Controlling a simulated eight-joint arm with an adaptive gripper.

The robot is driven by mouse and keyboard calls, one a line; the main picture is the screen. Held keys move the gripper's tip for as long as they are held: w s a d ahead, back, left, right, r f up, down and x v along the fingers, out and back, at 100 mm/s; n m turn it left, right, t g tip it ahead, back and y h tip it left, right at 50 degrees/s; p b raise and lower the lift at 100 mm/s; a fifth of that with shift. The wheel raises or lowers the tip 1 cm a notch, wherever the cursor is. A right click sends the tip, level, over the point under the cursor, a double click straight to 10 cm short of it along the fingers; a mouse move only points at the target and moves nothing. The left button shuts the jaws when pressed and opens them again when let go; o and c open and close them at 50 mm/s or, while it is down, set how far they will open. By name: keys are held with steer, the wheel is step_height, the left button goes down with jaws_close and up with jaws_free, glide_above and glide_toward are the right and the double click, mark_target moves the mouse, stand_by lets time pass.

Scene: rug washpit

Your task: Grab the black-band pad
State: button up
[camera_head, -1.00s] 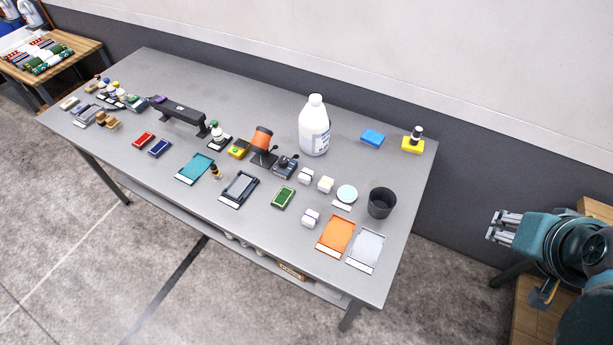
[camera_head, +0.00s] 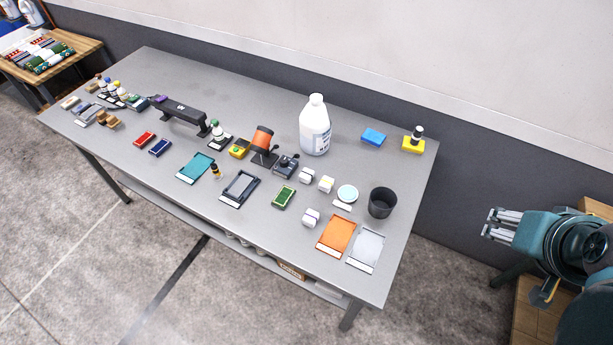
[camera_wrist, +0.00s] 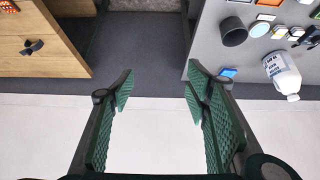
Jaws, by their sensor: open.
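My gripper (camera_head: 503,225) is at the right of the head view, off the table's right end and well away from the objects on it. In the wrist view my gripper (camera_wrist: 157,88) is open, with nothing between its green ribbed fingers. I cannot make out for certain which item is the black-band pad. Small pads on the table include a red one (camera_head: 144,139), a dark blue one (camera_head: 160,148) and a green one with a pale edge (camera_head: 283,197). A blue block (camera_head: 373,136) and a yellow block (camera_head: 412,147) with a black-topped item lie near the back edge.
The grey table (camera_head: 250,100) holds a white jug (camera_head: 314,128), a black cup (camera_head: 382,203), an orange tray (camera_head: 336,236), a grey tray (camera_head: 366,248) and a teal tray (camera_head: 195,168). Small white blocks stand near the cup. A wall runs behind the table.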

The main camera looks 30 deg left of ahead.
steer(key=w+a+n+g+y, duration=0.15)
steer(key=w+a+n, duration=0.35)
steer(key=w+a, duration=0.6)
steer(key=n+g+h+b, duration=0.25)
steer(key=n+g, duration=0.35)
steer(key=n, duration=0.7)
glide_above(305, 173)
steer(key=shift+t+y, duration=0.25)
steer(key=shift+y, duration=0.25)
steer(key=f, duration=2.5)
steer(key=shift+w+d, duration=0.15)
steer(key=shift+d, duration=0.05)
steer(key=shift+a+f, duration=0.2)
steer(key=shift+f, duration=0.1)
steer(key=shift+f, duration=1.25)
